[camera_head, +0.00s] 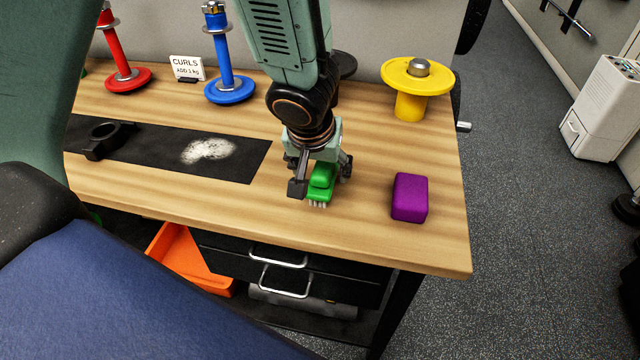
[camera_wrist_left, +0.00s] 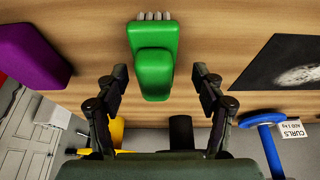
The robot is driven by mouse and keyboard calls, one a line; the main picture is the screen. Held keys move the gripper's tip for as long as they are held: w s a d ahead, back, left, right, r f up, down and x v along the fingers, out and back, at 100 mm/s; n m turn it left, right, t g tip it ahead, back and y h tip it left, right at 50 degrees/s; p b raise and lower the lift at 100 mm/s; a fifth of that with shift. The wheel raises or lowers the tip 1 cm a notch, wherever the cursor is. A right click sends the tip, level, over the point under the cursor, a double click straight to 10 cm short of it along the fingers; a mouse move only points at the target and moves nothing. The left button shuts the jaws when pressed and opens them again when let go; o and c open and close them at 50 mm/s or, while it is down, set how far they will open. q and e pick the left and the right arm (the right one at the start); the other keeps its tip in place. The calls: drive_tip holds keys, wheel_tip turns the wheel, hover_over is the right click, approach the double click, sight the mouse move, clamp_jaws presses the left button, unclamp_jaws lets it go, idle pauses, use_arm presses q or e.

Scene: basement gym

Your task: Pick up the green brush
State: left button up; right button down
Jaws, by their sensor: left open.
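The green brush (camera_head: 321,183) lies on the wooden table, its pale bristles showing at the near end. My left gripper (camera_head: 321,180) is right over it, pointing down, with a finger on each side in the head view. In the left wrist view the green brush (camera_wrist_left: 154,60) is between the two open fingers of my left gripper (camera_wrist_left: 158,75), with a gap on both sides. The fingers do not appear to touch it. My right gripper is not in either view.
A purple block (camera_head: 409,197) is right of the brush. A yellow stand (camera_head: 411,105), blue post (camera_head: 228,88) and red post (camera_head: 128,78) stand at the back. A black mat (camera_head: 245,160) with white powder is left. The wooden table (camera_head: 350,235) is clear in front.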

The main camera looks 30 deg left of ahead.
use_arm(q)
drive_tip(key=shift+w+d+f, duration=0.15)
drive_tip(key=shift+d+f, duration=0.05)
drive_tip(key=shift+f, duration=0.25)
drive_tip(key=shift+d, duration=0.25)
drive_tip(key=shift+a, duration=0.3)
drive_tip(key=shift+a+f, duration=0.1)
drive_tip(key=shift+c, duration=0.7)
drive_tip(key=shift+d, duration=0.35)
drive_tip(key=c, duration=0.6)
drive_tip(key=shift+a, duration=0.25)
drive_tip(key=c, duration=0.4)
drive_tip(key=shift+d, duration=0.15)
drive_tip(key=shift+c, duration=0.9)
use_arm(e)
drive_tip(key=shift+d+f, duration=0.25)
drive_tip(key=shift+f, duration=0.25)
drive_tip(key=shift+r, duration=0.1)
